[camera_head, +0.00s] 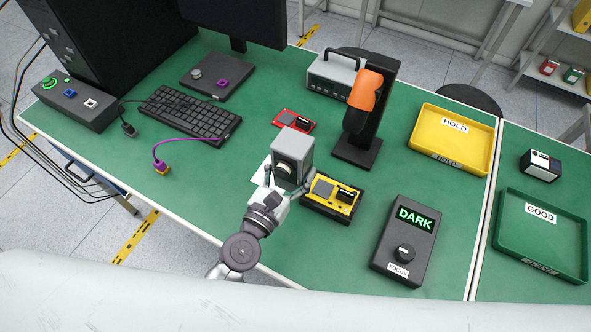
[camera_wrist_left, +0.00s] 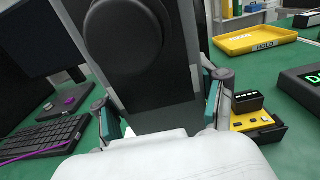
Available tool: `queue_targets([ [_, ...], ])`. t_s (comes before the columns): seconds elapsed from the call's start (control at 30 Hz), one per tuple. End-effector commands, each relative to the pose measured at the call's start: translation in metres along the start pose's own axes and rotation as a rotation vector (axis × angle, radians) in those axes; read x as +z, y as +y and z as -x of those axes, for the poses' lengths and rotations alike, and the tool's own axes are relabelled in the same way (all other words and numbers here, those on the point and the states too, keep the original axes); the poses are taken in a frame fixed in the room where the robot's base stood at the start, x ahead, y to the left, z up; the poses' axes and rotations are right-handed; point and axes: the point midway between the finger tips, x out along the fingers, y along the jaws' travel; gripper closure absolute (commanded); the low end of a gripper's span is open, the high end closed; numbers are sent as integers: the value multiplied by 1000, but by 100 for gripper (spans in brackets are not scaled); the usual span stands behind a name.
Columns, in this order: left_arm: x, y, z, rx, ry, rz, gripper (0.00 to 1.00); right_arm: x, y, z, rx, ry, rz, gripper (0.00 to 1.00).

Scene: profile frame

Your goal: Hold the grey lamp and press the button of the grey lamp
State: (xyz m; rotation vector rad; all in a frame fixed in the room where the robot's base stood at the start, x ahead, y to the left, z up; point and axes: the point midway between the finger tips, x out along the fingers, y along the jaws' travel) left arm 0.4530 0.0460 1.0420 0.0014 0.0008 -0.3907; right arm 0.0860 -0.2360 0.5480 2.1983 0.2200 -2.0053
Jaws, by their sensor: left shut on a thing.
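The grey lamp (camera_head: 294,152) looks like a boxy grey block with a round face, upright near the middle of the green table in the head view. In the left wrist view its dark body (camera_wrist_left: 165,85) fills the centre, with a round black part at the top. My left gripper (camera_head: 289,187) is shut on it, one finger on each side; the fingers (camera_wrist_left: 164,110) also show in the left wrist view. I cannot tell whether the lamp touches the table. No separate button can be made out for certain. My right gripper is not in view.
A yellow device (camera_head: 344,193) lies close right of the lamp. A red board (camera_head: 285,117) and black stand (camera_head: 357,149) with an orange tool are behind. A box reading DARK (camera_head: 404,245) stands front right. The yellow HOLD tray (camera_head: 422,157) and green GOOD tray (camera_head: 515,258) are farther right.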

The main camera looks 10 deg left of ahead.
Motion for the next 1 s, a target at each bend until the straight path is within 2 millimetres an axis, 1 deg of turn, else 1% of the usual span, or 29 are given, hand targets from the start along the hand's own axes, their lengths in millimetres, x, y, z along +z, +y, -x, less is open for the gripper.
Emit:
queue_targets([
  [1.0,2,36,-22,1,-3,0,86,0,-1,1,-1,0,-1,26],
])
